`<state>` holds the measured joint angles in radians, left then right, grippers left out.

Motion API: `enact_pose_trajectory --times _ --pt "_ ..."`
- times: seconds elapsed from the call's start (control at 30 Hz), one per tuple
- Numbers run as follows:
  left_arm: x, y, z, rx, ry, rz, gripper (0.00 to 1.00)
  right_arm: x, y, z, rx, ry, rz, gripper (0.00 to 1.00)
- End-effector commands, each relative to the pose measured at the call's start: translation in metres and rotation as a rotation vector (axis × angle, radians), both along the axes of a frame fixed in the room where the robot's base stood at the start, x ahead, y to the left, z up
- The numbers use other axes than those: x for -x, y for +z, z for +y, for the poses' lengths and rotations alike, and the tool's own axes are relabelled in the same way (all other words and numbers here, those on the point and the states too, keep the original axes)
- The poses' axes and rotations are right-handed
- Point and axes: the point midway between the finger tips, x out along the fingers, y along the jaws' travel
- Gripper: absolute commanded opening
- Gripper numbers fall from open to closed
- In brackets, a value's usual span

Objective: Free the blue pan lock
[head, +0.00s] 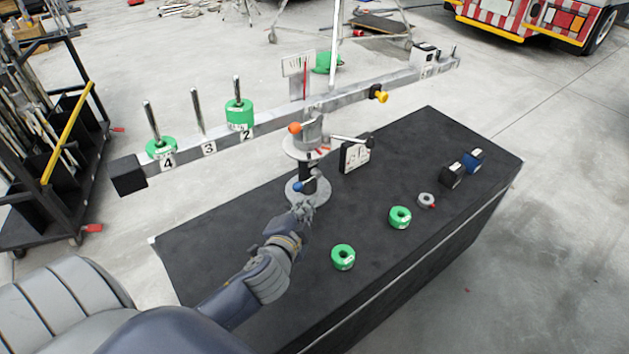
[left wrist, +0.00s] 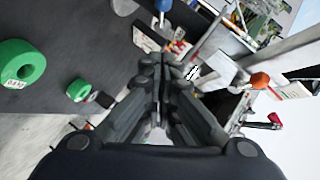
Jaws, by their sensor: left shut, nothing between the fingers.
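The blue pan lock (head: 299,187) is a blue ball knob on the low part of the balance stand (head: 307,195). It also shows at the top edge of the left wrist view (left wrist: 164,5). My left gripper (head: 303,211) is shut and empty, just in front of and below the blue knob in the head view. In the left wrist view the closed fingers (left wrist: 168,65) point toward the stand, with the knob beyond their tips. I cannot tell whether the fingers touch the knob. My right gripper is not in view.
An orange knob (head: 294,128), a lever (head: 350,139) and the long numbered beam (head: 275,122) are above the blue knob. Green weights (head: 343,257) (head: 400,217), a grey ring (head: 426,200) and blue and black blocks (head: 452,175) lie right on the black table (head: 220,245).

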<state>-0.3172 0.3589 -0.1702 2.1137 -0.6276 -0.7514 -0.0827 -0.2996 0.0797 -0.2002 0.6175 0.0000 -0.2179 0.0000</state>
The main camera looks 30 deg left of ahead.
Motion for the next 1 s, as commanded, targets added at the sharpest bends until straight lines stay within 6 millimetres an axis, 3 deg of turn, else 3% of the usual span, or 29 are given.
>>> enact_pose_trajectory --times 0.6,0.8,1.0 --pt "-0.091 -0.028 0.025 -0.003 -0.002 -0.002 0.00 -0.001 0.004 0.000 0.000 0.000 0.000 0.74" --pt "-0.100 -0.045 0.046 -0.006 -0.003 0.000 0.00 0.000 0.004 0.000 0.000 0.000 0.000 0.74" --pt "-0.103 -0.051 0.053 -0.003 -0.003 0.000 0.00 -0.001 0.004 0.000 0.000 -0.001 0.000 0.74"
